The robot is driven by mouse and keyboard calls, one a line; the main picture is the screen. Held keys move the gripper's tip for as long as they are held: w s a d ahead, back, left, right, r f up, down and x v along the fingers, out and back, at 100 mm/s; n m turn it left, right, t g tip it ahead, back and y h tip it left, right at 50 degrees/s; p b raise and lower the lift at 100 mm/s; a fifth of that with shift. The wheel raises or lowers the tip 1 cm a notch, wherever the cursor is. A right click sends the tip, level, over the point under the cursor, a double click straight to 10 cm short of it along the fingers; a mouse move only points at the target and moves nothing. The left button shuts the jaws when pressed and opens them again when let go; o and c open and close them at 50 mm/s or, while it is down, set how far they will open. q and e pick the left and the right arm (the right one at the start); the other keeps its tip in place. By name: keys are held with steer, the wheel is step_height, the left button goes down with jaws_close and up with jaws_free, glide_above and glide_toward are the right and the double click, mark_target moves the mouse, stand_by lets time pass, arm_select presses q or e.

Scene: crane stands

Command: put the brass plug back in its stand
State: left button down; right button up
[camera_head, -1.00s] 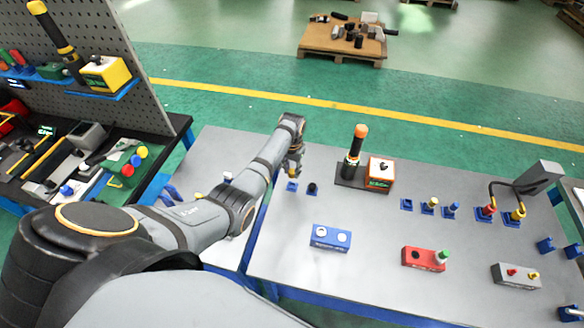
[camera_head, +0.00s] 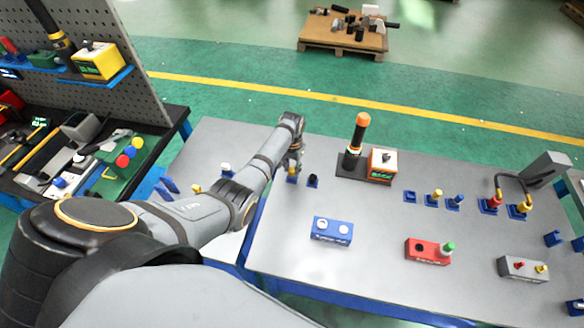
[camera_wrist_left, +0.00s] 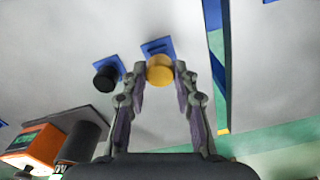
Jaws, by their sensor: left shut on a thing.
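The brass plug (camera_wrist_left: 160,70) has a round golden top and sits between the fingertips of my left gripper (camera_wrist_left: 161,77) in the left wrist view. My left gripper (camera_head: 294,163) is shut on it and points down near the table's left part in the head view. A blue stand (camera_wrist_left: 157,47) shows right at the plug, partly covered by it. In the head view this stand (camera_head: 291,181) is directly under the gripper, with the plug at or just above it. How deep the plug sits is hidden. My right gripper is not in view.
A black plug in a blue stand (camera_head: 313,181) is close on the right. Behind it are a dark base with an orange-topped cylinder (camera_head: 361,121) and an orange box (camera_head: 382,166). A blue two-hole block (camera_head: 332,229) stands in front. Free tabletop lies between them.

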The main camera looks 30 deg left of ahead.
mark_target(292, 170)
arm_select(q)
steer(key=shift+f, duration=0.15)
steer(key=shift+f+b, duration=0.6)
steer(key=shift+f, duration=0.1)
steer(key=c, duration=1.5)
jaws_free()
steer(key=shift+f, duration=0.1)
steer(key=o, duration=0.5)
steer(key=shift+o, duration=0.2)
step_height(292, 170, up, 5)
steer(key=p, duration=0.5)
